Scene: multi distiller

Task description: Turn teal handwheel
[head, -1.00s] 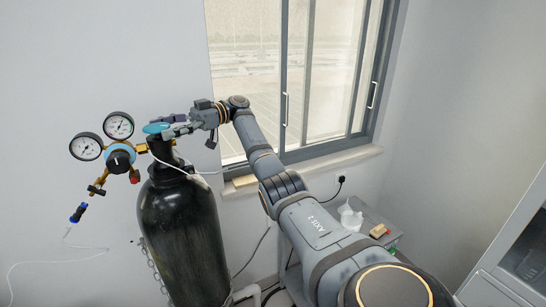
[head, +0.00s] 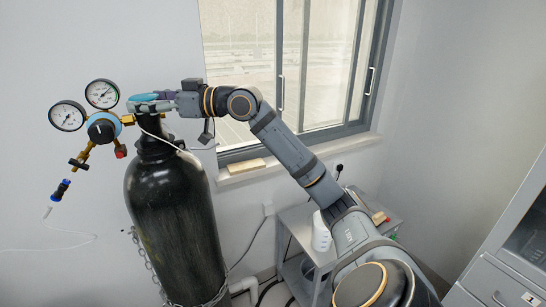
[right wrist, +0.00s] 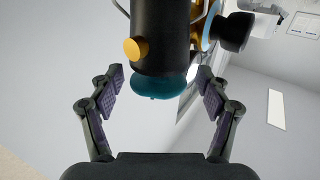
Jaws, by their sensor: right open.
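The teal handwheel (head: 143,97) sits on top of a black gas cylinder (head: 172,215). My right gripper (head: 152,103) reaches in from the right at the wheel's height, its fingers alongside the wheel. In the right wrist view the handwheel (right wrist: 160,86) hangs below the dark valve body (right wrist: 161,35) and lies between the open fingers of the right gripper (right wrist: 160,75). Gaps show between the wheel and both fingers there, so neither finger visibly touches it. My left gripper is not in view.
Two pressure gauges (head: 102,94) and a regulator knob (head: 101,130) stand close left of the handwheel. A white cable runs by the cylinder neck. A window (head: 320,65) is behind my arm. A small grey table (head: 298,222) with a white bottle (head: 321,232) stands right of the cylinder.

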